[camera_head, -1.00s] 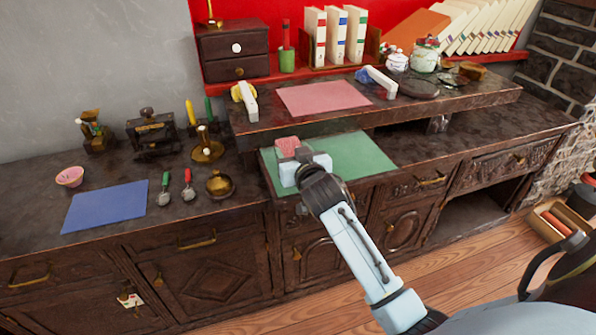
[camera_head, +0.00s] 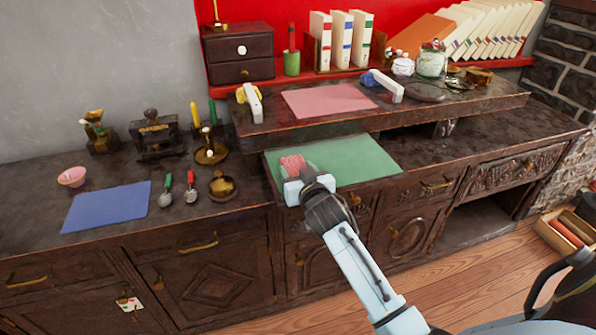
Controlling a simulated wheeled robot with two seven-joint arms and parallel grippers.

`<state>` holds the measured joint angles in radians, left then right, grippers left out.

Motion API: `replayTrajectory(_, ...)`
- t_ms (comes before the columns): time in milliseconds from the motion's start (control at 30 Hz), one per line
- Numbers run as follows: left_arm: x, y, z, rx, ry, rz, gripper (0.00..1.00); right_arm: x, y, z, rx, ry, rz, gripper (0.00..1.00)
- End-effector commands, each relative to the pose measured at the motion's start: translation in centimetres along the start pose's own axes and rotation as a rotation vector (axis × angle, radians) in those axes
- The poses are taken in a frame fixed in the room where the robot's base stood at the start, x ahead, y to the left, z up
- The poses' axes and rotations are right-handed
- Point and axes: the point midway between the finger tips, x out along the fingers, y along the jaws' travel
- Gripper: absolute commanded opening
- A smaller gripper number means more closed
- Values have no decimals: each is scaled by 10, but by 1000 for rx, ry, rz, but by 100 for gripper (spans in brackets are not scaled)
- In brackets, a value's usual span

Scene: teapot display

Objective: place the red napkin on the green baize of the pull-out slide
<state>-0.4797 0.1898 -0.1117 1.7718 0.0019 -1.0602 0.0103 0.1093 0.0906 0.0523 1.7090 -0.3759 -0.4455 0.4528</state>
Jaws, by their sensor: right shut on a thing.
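The red napkin (camera_head: 292,163) is a small red, lightly patterned folded piece at the left part of the green baize (camera_head: 355,160) of the pull-out slide. My right gripper (camera_head: 301,184) reaches in from the front and is shut on the napkin's near end. The gripper covers that end and the slide's front left edge. I cannot tell whether the napkin touches the baize or is held just above it. The rest of the baize is bare. My left gripper is not in view.
A raised shelf with a pink mat (camera_head: 327,100) stands just behind the slide. Left of the slide are a brass dish (camera_head: 222,186), two spoon-like tools and a blue mat (camera_head: 106,206). The right part of the baize is free.

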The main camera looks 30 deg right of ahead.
Motion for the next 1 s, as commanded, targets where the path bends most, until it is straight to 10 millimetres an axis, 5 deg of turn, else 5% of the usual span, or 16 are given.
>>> replayTrajectory(200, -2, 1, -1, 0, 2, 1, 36, 0, 0, 1, 0, -1, 0, 76)
replayTrajectory(567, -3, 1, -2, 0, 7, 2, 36, 0, 0, -3, -1, 1, 0, 76)
replayTrajectory(1000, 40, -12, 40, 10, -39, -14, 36, -84, 0, -2, 3, -2, -1, 76)
